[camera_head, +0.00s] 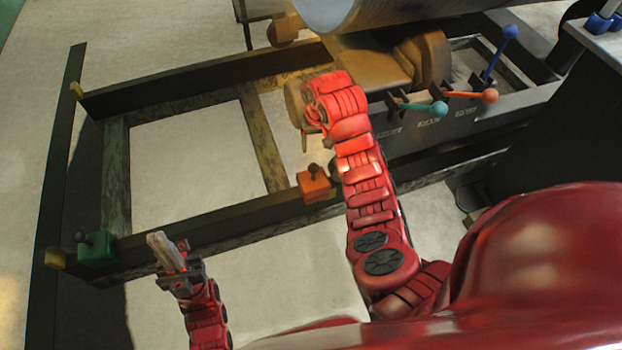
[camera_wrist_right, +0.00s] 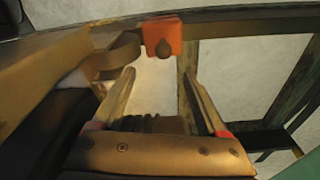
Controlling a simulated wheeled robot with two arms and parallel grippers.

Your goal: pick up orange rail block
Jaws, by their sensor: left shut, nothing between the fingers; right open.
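The orange rail block (camera_head: 315,185) sits on the near rail in the head view, with a dark knob on top. It also shows in the right wrist view (camera_wrist_right: 174,34), just past the fingertips and roughly between their lines. My right gripper (camera_wrist_right: 159,73) is open and empty, apart from the block. In the head view the wrist of my right arm hides most of that gripper, above the block in the picture. My left gripper (camera_head: 155,240) is shut and empty at the lower left, near the green rail block (camera_head: 95,247).
The dark rail frame (camera_head: 190,237) spans the left and middle, with pale floor in its openings. Levers with teal (camera_head: 439,108), orange (camera_head: 490,96) and blue (camera_head: 510,32) knobs stand at the right. A large metal cylinder (camera_head: 350,12) lies across the top.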

